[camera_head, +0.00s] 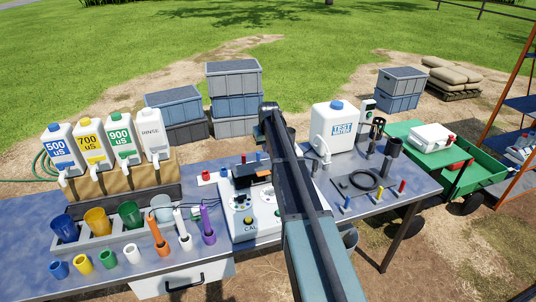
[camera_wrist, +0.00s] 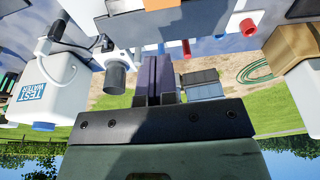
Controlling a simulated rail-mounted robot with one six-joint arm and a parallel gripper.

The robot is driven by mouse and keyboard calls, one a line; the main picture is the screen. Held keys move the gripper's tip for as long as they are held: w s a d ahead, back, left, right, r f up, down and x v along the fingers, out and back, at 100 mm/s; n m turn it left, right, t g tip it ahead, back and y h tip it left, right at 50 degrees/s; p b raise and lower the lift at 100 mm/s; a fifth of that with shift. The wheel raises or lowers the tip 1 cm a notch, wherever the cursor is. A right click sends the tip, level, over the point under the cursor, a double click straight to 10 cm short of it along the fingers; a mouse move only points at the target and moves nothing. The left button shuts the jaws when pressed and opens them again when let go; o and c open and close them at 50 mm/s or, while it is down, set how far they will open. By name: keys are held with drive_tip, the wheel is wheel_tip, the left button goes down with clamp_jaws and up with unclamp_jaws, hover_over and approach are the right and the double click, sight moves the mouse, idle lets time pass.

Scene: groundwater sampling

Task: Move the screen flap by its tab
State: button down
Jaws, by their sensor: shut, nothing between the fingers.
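The screen flap (camera_head: 247,171) looks like a dark panel over the upper part of the white meter box (camera_head: 244,222) marked CAL, in the middle of the bench. The flap cannot be made out clearly in the wrist view.
The bench carries labelled bottles (camera_head: 93,147) and coloured cups (camera_head: 97,222) at left. A white test water jug (camera_head: 334,132) stands at right and shows upside down in the wrist view (camera_wrist: 45,90). A dark cylinder (camera_wrist: 117,76) is beside my fingers. Crates (camera_head: 232,78) stand behind.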

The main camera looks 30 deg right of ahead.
sight(265, 172)
drive_tip(key=b+x, duration=0.6)
drive_tip(key=x, duration=0.1)
drive_tip(key=s+b+x, duration=0.1)
drive_tip(key=b+x, duration=0.3)
drive_tip(key=shift+a+f, duration=0.1)
drive_tip(key=shift+f, duration=0.25)
drive_tip(key=shift+s+f+b, duration=0.15)
drive_tip(key=shift+f+b, duration=0.15)
drive_tip(key=shift+b, duration=0.1)
drive_tip(key=shift+r, duration=0.1)
